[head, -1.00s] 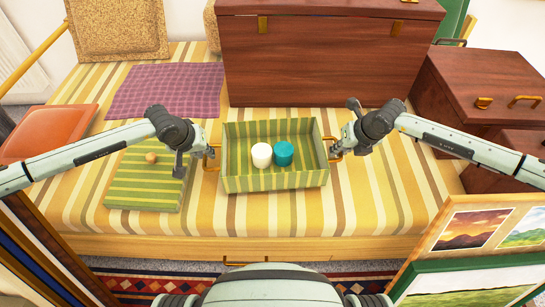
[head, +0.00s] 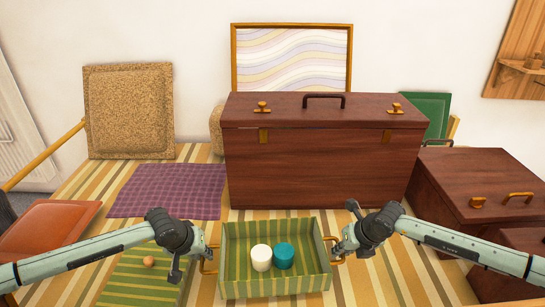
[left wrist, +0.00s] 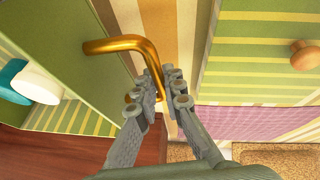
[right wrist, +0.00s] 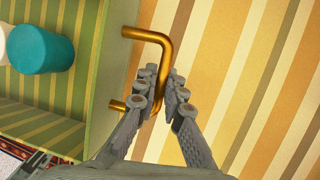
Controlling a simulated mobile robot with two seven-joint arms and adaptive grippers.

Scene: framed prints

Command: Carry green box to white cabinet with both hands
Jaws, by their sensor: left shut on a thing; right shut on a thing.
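The green striped box (head: 276,288) is open-topped, with a white cylinder (head: 261,257) and a teal cylinder (head: 284,255) standing inside. It appears level on or just above the striped bed cover; I cannot tell which. My left gripper (head: 205,253) is shut on the brass handle (left wrist: 128,45) at the box's left side. My right gripper (head: 339,249) is shut on the brass handle (right wrist: 150,36) at its right side. In the right wrist view the teal cylinder (right wrist: 40,50) shows inside the box. No white cabinet is in view.
A large dark wooden chest (head: 320,165) stands right behind the box, with smaller brown cases (head: 480,185) at right. The green striped lid (head: 140,278) with a wooden knob lies at left. A purple checked cloth (head: 170,190) and an orange cushion (head: 48,230) lie further left.

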